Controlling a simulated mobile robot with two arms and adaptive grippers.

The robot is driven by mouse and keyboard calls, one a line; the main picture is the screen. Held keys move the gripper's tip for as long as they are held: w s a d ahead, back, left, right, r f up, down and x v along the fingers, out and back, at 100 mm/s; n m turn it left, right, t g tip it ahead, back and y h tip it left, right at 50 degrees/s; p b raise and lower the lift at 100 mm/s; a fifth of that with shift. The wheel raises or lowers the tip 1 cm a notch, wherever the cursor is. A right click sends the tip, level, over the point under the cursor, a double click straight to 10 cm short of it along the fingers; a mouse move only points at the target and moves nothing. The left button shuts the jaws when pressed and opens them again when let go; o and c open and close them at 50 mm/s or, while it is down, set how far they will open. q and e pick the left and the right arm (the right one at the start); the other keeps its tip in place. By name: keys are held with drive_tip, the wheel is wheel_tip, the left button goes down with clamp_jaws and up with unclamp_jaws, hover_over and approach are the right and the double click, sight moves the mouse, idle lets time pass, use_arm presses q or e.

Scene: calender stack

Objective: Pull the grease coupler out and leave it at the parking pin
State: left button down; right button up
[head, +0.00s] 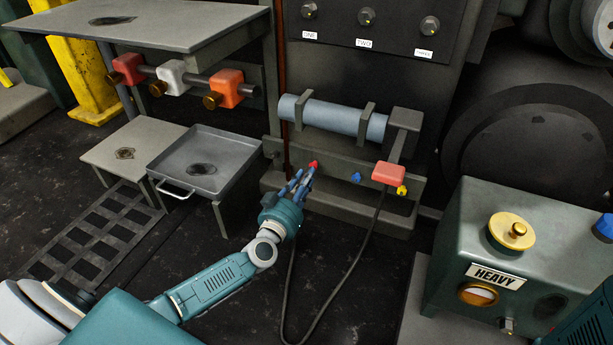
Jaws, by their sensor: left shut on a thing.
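My left gripper (304,176) is shut in front of the low grey rail, with its fingertips just below a red fitting (313,164). A black hose (350,272) loops over the floor and rises toward this gripper. The grease coupler at the hose end is mostly hidden between the fingers. I cannot tell whether it still touches the red fitting. A blue fitting (356,177) and a yellow fitting (402,190) sit further right along the rail. A small stud (274,155) shows at the rail's left end; I cannot tell whether it is the parking pin. My right gripper is out of view.
A blue-grey cylinder (335,117) with a red-ended lever (388,173) is mounted above the rail. A grey tray (205,150) stands to the left. A green box labelled HEAVY (455,235) stands at right. The dark floor around the hose is clear.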

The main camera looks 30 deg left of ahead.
use_arm(q)
drive_tip(key=shift+s+d+r+p, duration=0.1)
drive_tip(key=shift+s+p, duration=0.5)
drive_tip(key=shift+s, duration=0.55)
